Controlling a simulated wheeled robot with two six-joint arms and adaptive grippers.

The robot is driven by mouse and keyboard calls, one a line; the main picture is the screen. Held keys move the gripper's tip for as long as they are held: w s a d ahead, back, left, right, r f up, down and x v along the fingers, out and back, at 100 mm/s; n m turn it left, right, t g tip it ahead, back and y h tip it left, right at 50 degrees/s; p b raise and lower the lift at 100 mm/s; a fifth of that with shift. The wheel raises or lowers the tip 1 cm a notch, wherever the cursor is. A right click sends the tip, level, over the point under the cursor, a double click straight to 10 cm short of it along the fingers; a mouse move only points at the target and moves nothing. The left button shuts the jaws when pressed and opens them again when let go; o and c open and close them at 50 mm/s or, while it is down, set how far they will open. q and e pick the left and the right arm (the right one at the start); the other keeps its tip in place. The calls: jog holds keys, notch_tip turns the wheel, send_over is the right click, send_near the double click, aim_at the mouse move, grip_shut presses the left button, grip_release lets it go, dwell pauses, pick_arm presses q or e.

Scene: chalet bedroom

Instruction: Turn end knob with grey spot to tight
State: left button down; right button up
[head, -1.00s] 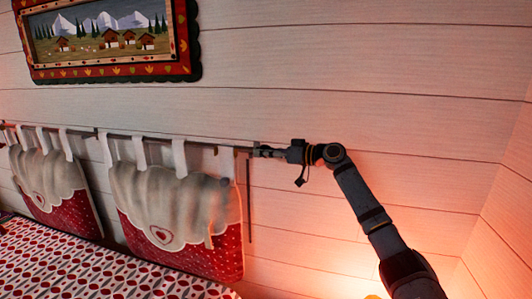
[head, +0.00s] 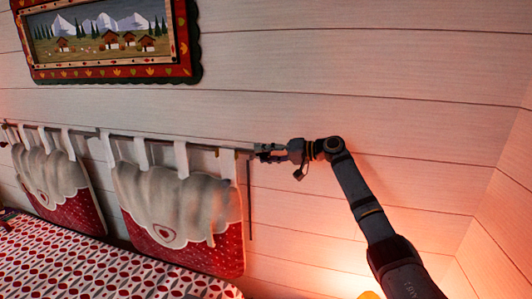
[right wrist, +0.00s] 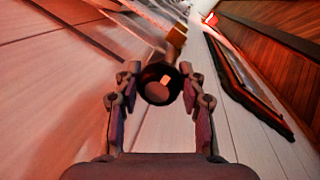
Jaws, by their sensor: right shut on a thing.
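A thin dark curtain rod (head: 206,147) runs along the white plank wall. My right gripper (head: 264,152) is at its right end, in line with the rod. In the right wrist view, the dark round end knob (right wrist: 148,77) sits between the two fingers of my gripper (right wrist: 160,78), which are shut on it. The knob's end faces the camera and bears a paler greyish patch, tinted pink by the light. A brass-coloured piece of the rod (right wrist: 177,38) shows just behind the knob. In the head view the fingers hide the knob. My left gripper is not in view.
Two red-and-cream cushions (head: 178,200) (head: 52,185) hang from the rod by white loops. A bed with a red-patterned cover (head: 80,262) lies below. A framed chalet picture (head: 105,80) hangs above. The wall right of my gripper is bare, with a warm glow low down.

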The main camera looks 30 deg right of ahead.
jog(key=shift+r+m, duration=0.1)
jog(key=shift+m, duration=0.3)
jog(key=o, duration=1.2)
jog(key=shift+c, duration=0.2)
jog(key=v, duration=1.2)
jog(key=shift+d, duration=0.15)
